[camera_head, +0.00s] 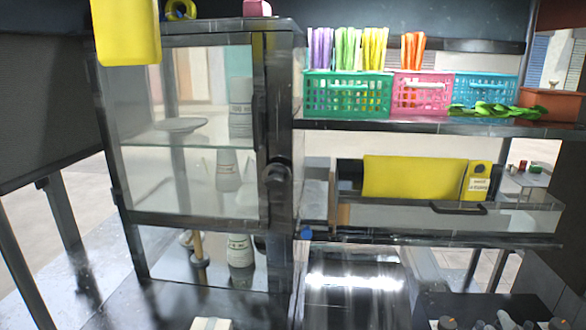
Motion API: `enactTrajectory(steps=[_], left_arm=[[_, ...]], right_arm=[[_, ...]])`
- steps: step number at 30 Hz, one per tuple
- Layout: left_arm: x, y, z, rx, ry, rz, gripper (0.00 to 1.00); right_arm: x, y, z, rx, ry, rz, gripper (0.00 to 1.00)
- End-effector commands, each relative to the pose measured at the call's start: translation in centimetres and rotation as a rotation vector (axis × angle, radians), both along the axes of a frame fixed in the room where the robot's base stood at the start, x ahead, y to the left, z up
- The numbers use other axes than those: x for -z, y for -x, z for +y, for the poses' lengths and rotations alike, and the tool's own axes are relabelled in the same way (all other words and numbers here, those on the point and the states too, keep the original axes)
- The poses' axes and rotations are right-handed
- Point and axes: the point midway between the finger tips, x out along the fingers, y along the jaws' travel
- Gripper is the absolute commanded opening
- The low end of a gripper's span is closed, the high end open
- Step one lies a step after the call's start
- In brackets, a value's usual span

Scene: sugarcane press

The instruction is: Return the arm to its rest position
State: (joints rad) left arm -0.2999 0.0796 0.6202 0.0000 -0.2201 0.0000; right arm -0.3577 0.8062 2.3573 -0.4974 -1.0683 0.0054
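My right gripper (505,321) seems to show only as pale and grey parts at the bottom right edge, cut off by the picture. Its fingers cannot be made out, so I cannot tell whether it is open or holds anything. I cannot make out my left gripper. A small white object (211,324) shows at the bottom edge, left of the middle, and I cannot tell what it is. The press (448,218) has a yellow cover (410,178) and a dark handle on its front.
A glass cabinet (190,90) with bottles stands at the left. A shelf (420,124) holds a green basket (347,96), a pink basket (421,95), a blue basket (486,92) and a brown box (550,104). A shiny metal surface (350,283) lies below the press.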

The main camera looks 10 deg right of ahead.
Motion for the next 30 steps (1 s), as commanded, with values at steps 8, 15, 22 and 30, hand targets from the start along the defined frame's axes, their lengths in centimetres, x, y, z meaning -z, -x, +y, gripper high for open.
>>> enactTrajectory(steps=[8, 15, 22, 30], left_arm=[[0.0, 0.0, -0.1, 0.0, 0.001, 0.0, 0.69], [0.0, 0.0, -0.1, 0.0, 0.001, 0.0, 0.69], [0.1, 0.0, -0.1, 0.0, 0.001, 0.0, 0.69], [0.4, 0.0, 0.0, 0.0, 0.0, 0.0, 0.69]], right_arm=[[12.3, 8.7, 5.1, 0.267, -0.55, 0.26, 0.27], [17.8, 14.9, 12.3, 0.414, -0.91, 0.46, 0.27], [21.9, 16.8, 16.1, 0.474, -1.076, 0.572, 0.27], [30.6, 15.5, 15.2, 0.494, -1.077, 0.604, 0.27]])
